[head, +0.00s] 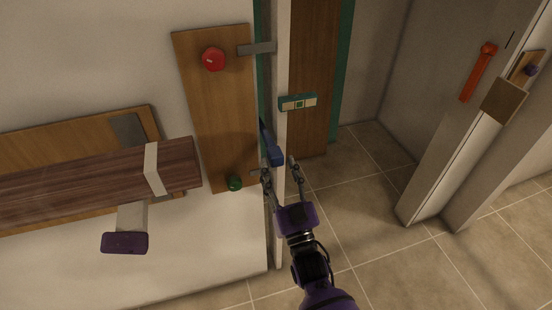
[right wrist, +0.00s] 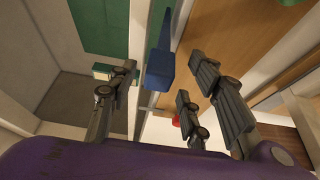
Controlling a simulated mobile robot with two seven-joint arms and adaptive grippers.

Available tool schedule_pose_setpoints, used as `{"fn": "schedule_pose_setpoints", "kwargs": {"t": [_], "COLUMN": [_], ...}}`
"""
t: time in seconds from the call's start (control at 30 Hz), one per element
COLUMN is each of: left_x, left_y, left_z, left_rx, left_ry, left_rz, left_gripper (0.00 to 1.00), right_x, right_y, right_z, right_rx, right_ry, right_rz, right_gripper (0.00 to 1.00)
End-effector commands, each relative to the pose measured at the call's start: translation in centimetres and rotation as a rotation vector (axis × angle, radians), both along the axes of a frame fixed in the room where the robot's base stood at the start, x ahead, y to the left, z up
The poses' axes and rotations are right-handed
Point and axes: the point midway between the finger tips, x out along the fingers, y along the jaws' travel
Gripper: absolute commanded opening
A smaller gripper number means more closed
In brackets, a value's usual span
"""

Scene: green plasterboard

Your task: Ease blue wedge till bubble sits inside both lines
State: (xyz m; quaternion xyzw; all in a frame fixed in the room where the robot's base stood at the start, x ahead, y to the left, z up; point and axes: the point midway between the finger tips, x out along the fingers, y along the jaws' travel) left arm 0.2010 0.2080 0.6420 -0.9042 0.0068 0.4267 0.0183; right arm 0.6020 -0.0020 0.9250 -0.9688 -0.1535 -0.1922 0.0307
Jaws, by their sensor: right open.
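The blue wedge (head: 271,146) is a long, narrow bar with a thick near end, lying along the edge of the pale upright (head: 283,70). In the right wrist view the wedge (right wrist: 160,72) shows between my finger tips, with gaps visible on both sides. My right gripper (head: 280,168) is open, just below the wedge's thick end in the head view. A small teal and cream level (head: 298,102) is on the upright, above and right of the wedge. Its bubble and lines are too small to read. My left gripper is not in view.
A dark wooden beam (head: 80,185) is further left. A red-orange handle (head: 478,75) is at the right. Tiled floor (head: 370,220) is clear.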

Motion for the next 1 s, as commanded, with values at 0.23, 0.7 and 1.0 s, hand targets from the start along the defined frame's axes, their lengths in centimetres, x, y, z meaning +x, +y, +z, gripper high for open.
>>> {"fn": "schedule_pose_setpoints", "kwargs": {"t": [0.23,0.7,1.0], "left_x": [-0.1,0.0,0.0], "left_y": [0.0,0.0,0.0], "left_z": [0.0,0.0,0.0], "left_rx": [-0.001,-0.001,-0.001], "left_ry": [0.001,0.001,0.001], "left_rz": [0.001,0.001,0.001], "left_gripper": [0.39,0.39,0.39], "right_x": [-4.8,-7.5,-7.5], "right_y": [-1.6,-2.5,-2.4], "right_z": [-2.2,-3.2,-3.3], "right_rx": [-0.001,-0.001,-0.001], "right_ry": [0.003,-0.001,-0.001], "right_rz": [0.0,0.001,0.001], "right_gripper": [0.45,0.45,0.45]}}
